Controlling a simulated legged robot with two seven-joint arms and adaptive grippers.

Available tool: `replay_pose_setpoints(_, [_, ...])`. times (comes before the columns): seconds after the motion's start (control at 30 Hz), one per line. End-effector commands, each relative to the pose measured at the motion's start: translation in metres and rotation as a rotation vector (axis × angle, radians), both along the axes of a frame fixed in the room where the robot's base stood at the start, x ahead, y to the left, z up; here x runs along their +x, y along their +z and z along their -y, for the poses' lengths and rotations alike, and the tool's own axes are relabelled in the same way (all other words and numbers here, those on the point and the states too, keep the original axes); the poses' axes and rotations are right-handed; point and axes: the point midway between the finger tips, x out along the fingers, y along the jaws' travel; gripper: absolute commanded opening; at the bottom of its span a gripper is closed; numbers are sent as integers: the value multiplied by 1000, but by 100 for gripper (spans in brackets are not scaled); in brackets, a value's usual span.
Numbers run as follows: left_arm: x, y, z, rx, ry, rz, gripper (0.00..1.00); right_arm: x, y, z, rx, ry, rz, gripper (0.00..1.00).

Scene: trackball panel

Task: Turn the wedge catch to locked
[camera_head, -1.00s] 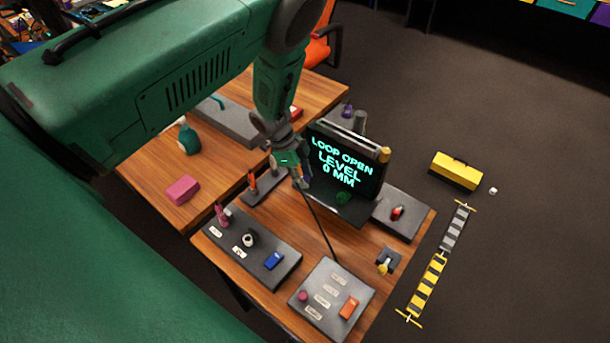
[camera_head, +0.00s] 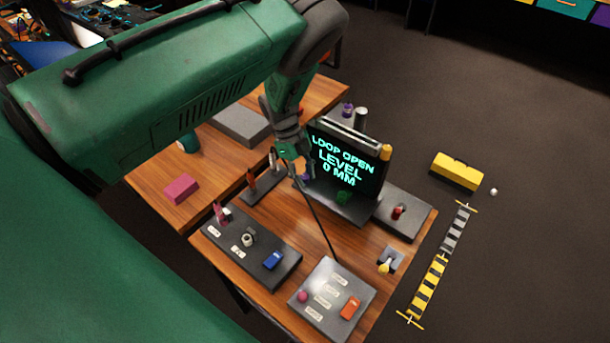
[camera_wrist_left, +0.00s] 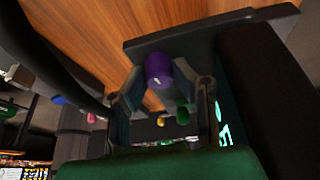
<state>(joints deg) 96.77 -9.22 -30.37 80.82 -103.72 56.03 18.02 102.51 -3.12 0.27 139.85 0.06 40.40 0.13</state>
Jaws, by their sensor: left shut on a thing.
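My left gripper (camera_head: 301,168) is low beside the left edge of the screen. In the left wrist view (camera_wrist_left: 165,98) its two fingers stand on either side of a purple rounded piece (camera_wrist_left: 158,70) and are shut on it. This piece stands out from a dark plate (camera_wrist_left: 195,40). In the head view a bit of purple (camera_head: 305,177) shows just below the fingertips, the rest hidden by the gripper. I cannot tell for sure which part is the wedge catch, and no locked marking is readable. My right gripper is not in view.
The screen (camera_head: 347,165) reads "LOOP OPEN LEVEL 0 MM". A black cable (camera_head: 318,225) runs across the table (camera_head: 295,220).

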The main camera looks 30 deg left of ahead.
Motion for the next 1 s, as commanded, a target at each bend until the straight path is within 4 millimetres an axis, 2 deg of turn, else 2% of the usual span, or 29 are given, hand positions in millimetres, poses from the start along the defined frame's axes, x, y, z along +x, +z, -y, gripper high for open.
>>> replay_pose_setpoints(0.03, [6,5,-2,4,1,14,0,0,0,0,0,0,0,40])
replay_pose_setpoints(0.23, [6,5,-2,5,3,15,0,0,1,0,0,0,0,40])
replay_pose_setpoints(0.27, [6,5,-2,5,3,15,26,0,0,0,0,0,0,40])
replay_pose_setpoints(0.3, [6,5,-2,4,3,15,40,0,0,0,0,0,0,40])
replay_pose_setpoints(0.33, [6,4,-2,4,2,14,43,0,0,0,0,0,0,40])
replay_pose_setpoints(0.83, [4,1,0,1,7,6,43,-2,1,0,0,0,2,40])
replay_pose_setpoints(1.0, [3,3,0,-1,135,4,43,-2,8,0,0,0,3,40])
